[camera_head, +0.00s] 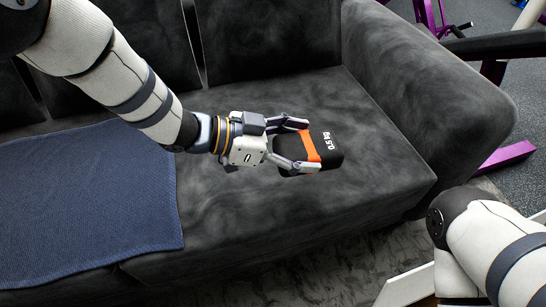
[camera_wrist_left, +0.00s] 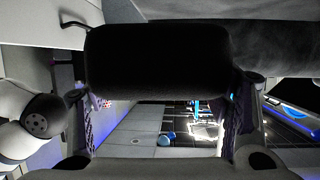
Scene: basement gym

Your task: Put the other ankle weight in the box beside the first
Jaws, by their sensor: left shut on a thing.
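An ankle weight (camera_head: 327,146), black with an orange band and white "0.5 kg" lettering, is in my left gripper (camera_head: 298,148). The gripper's two fingers are shut on it, over the right part of the dark sofa seat. In the left wrist view the ankle weight (camera_wrist_left: 158,62) is a large dark shape between the fingers. I cannot tell how high above the seat it is. The box and the first ankle weight are not recognisable in either view. My right arm enters at the lower right of the head view; its gripper is out of view.
The dark grey sofa (camera_head: 228,190) fills most of the head view, with its armrest (camera_head: 430,80) to the right. A blue towel (camera_head: 90,200) lies on the seat at left. Purple-framed gym equipment (camera_head: 500,160) stands beyond the armrest. The seat around the gripper is clear.

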